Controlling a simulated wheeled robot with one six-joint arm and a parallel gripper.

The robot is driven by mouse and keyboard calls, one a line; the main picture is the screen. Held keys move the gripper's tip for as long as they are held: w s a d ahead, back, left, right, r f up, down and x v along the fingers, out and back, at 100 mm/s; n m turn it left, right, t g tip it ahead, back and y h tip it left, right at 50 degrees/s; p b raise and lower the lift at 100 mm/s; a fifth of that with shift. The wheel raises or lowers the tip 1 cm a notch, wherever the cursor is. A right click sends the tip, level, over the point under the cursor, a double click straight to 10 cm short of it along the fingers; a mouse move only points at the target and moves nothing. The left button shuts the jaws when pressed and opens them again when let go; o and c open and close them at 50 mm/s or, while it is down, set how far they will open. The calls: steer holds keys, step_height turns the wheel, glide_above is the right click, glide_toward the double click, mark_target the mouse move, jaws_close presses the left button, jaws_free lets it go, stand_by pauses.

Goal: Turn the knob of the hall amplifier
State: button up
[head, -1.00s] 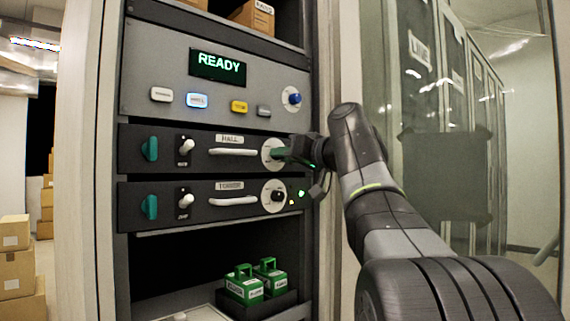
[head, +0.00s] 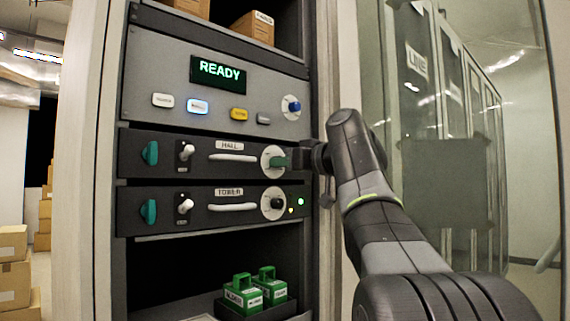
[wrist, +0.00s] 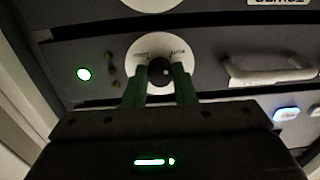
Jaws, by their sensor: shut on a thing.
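The hall amplifier (head: 200,150) is the upper dark panel in the rack, with a HALL label, a teal switch, a toggle and a white handle. Its knob dial (head: 266,156) is white and round, at the panel's right end. My gripper (head: 284,162) is at that dial, its green fingers partly covering it. In the wrist view, the dark round knob (wrist: 159,71) sits between the two green fingers of my gripper (wrist: 160,85), which are shut on it. The white dial also shows there (wrist: 139,48), upside down. The knob's pointer direction is not clear.
The tower amplifier (head: 232,208) is just below, with its own knob (head: 277,203). Above, a panel reads READY (head: 219,72) and has several buttons. Green cases (head: 242,292) stand on the lower shelf. A glass partition (head: 440,190) is on the right.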

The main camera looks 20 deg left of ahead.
steer(key=shift+f, duration=0.1)
steer(key=o, duration=1)
steer(key=shift+d, duration=0.1)
steer(key=v, duration=1.3)
steer(key=shift+d, duration=0.3)
steer(key=shift+s, duration=0.1)
steer(key=x, duration=1.4)
steer(key=shift+s, duration=0.1)
